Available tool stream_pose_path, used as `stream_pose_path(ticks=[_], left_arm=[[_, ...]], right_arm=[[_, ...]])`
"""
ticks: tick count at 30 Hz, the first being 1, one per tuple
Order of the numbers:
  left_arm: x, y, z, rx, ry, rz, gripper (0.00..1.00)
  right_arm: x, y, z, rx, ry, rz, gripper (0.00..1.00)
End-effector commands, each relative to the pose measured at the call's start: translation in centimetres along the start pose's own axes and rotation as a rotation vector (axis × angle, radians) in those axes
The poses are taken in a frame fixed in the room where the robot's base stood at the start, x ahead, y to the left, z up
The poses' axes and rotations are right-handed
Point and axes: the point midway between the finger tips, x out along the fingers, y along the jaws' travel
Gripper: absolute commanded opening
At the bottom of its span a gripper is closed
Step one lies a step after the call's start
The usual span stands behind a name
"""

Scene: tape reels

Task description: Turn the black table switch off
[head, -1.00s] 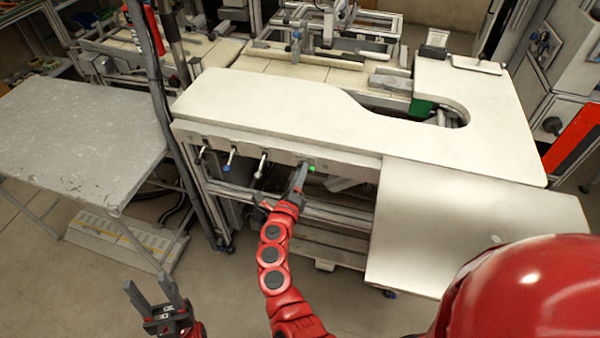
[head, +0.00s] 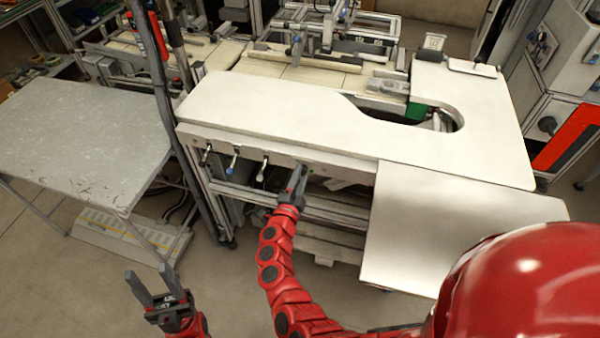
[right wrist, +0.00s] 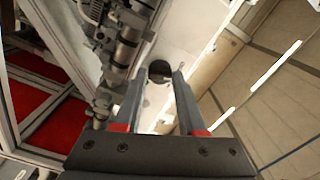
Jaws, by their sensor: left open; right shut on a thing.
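The white table (head: 300,105) has a front panel with several levers and a switch at the right of their row. My right gripper (head: 298,174) reaches up to this panel, right of the levers, and covers the switch in the head view. In the right wrist view a round black knob, the black table switch (right wrist: 158,73), sits between the tips of its two fingers. The gripper is shut on it. The switch's exact setting cannot be made out. My left gripper (head: 151,278) is open and empty, low at the left over the floor, well away from the table.
Levers with black (head: 206,156), blue (head: 233,161) and white (head: 264,167) ends hang close left of my right gripper. A lower white board (head: 440,225) juts out at the right. A grey table (head: 75,140) stands at the left. Floor in front is free.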

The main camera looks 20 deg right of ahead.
Motion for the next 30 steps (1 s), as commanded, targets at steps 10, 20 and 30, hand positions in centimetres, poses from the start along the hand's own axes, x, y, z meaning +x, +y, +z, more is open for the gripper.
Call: stream_pose_path(ticks=[10, 20, 30], left_arm=[[1.6, -0.1, -0.3, 0.000, 0.000, 0.000, 0.50], [1.8, -0.1, -0.3, 0.000, 0.000, 0.000, 0.50], [1.8, -0.1, -0.3, 0.000, 0.000, 0.000, 0.50]], right_arm=[[-0.1, 0.0, 0.0, -0.186, -0.001, 0.002, 0.00], [-0.1, 0.2, 0.1, -0.240, -0.002, 0.003, 0.00], [-0.1, 0.2, 0.1, -0.240, -0.003, 0.003, 0.00]])
